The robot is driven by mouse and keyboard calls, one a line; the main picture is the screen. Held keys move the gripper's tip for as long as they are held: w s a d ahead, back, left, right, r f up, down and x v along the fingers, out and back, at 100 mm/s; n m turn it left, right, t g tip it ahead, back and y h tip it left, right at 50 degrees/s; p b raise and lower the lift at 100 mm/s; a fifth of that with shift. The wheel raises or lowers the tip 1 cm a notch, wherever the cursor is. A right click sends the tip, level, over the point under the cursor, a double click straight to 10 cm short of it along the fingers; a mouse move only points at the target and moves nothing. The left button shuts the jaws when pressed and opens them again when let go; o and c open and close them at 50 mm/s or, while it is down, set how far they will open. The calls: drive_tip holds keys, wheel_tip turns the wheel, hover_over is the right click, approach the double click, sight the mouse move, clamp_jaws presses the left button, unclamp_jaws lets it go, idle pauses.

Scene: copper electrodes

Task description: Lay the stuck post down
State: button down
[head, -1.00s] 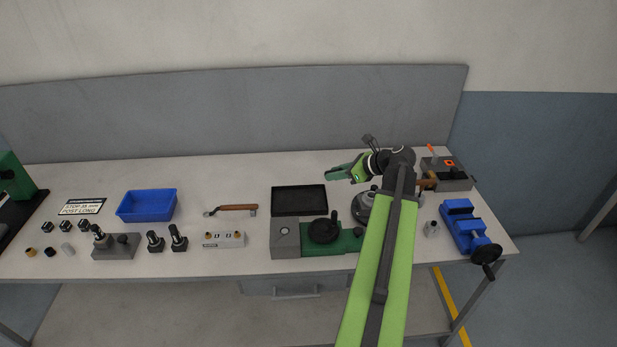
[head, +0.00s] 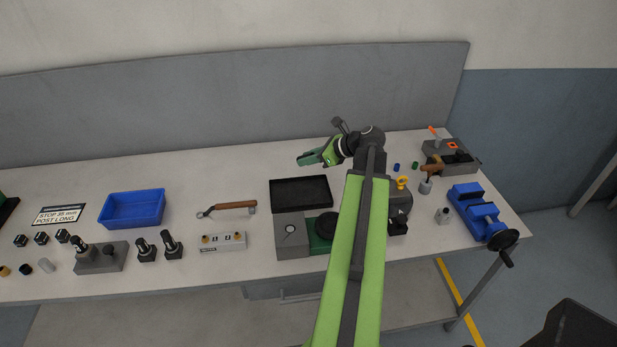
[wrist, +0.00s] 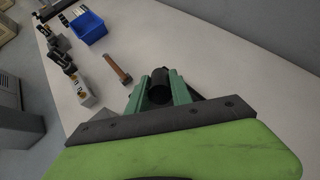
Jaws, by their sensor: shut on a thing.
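My gripper (head: 304,159) is raised above the bench, behind the black tray (head: 300,191), and points left. In the wrist view its green jaws (wrist: 160,87) are shut on a black cylindrical post (wrist: 159,82), seen nearly end-on. In the head view the held post cannot be made out clearly against the jaws. The black tray is open and looks empty; in the wrist view it is mostly hidden behind my gripper.
A blue bin (head: 133,209) and a wooden-handled tool (head: 236,205) lie to the left. Several dark posts and a grey block (head: 98,258) stand at the front left. A blue vise (head: 478,212) is at the right. The bench behind the wooden-handled tool is clear.

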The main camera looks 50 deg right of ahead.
drive_tip(key=b, duration=0.5)
hover_over(308, 197)
wheel_tip(308, 197, down, 6)
drive_tip(key=shift+s, duration=0.1)
wheel_tip(308, 197, down, 8)
drive_tip(key=b, duration=0.7)
drive_tip(key=shift+r, duration=0.2)
drive_tip(key=shift+f+b, duration=0.8)
drive_tip(key=shift+b, duration=0.15)
drive_tip(key=c, duration=1)
unclamp_jaws()
drive_tip(key=shift+a, duration=0.1)
drive_tip(key=o, duration=0.6)
